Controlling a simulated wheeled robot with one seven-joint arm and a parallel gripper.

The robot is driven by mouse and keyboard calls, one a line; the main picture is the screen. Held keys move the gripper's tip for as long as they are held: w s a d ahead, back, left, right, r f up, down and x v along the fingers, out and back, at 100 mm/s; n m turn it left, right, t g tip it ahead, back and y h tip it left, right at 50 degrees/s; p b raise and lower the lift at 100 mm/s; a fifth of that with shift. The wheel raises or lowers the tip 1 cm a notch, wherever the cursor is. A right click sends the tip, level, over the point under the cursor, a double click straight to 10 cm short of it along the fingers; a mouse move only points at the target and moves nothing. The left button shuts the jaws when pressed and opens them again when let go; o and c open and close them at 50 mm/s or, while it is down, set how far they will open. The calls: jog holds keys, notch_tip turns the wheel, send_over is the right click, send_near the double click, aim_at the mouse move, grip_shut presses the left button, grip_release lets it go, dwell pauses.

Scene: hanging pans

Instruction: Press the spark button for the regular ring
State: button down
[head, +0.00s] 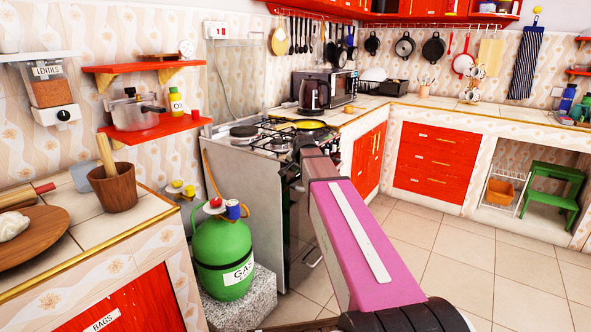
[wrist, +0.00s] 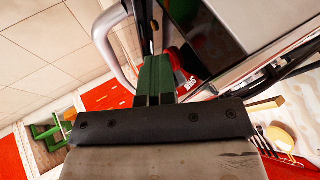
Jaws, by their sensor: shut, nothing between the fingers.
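The stove (head: 262,168) stands at the middle left in the head view, with its burners on top and its front partly behind my arm. In the wrist view, its dark front (wrist: 205,35) is close. My gripper (wrist: 157,72) shows there as two dark green fingers, shut together and empty, pointing at the stove front. I cannot tell whether the fingers touch anything. The spark button for the regular ring cannot be picked out. The fingertips cannot be made out in the head view.
A pale oven handle (wrist: 112,45) curves close left of the fingers. A green gas cylinder (head: 222,262) stands left of the stove. The tiled floor (head: 470,270) at right is clear.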

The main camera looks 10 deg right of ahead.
jog(key=s+d+f+v, duration=0.1)
jog(key=d+v, duration=0.1)
jog(key=v, duration=0.9)
jog(key=shift+s, duration=0.4)
